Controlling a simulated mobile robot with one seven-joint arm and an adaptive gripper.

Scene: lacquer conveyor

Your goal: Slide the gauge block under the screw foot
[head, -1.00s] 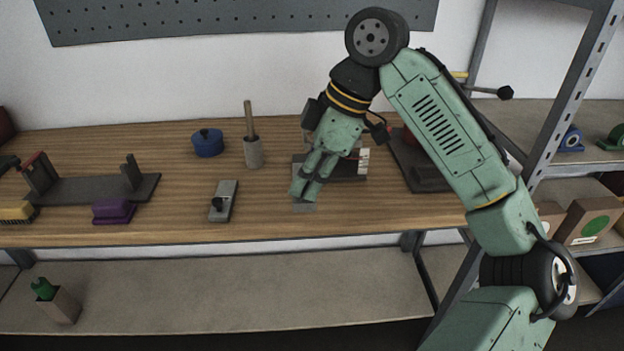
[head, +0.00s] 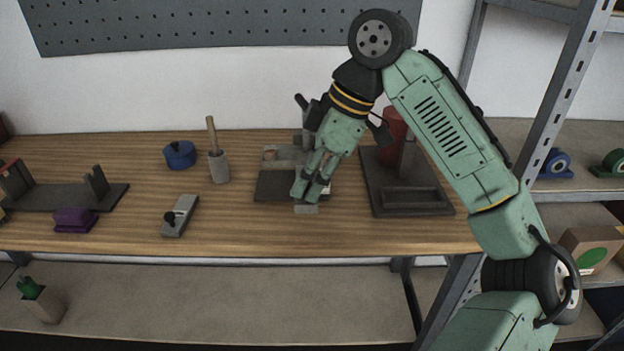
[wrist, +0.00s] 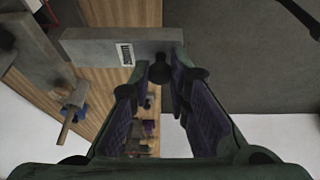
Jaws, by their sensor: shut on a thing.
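My gripper (head: 308,192) is shut on a grey block with a dark knob, which I take as the gauge block. The block (head: 306,209) shows just below the fingertips in the head view, near the front of a dark base plate (head: 268,187). In the wrist view the block (wrist: 105,47) lies across the fingertips, with a white label and the knob (wrist: 160,72) between the fingers. A grey fixture (head: 283,154) with a dark handle (head: 301,102) stands behind the plate. The screw foot is not clearly seen; my gripper covers part of the fixture.
A second grey block with a black knob (head: 180,215) lies left on the bench. A dark stand (head: 410,201) with a red cylinder (head: 393,128) is close on the right.

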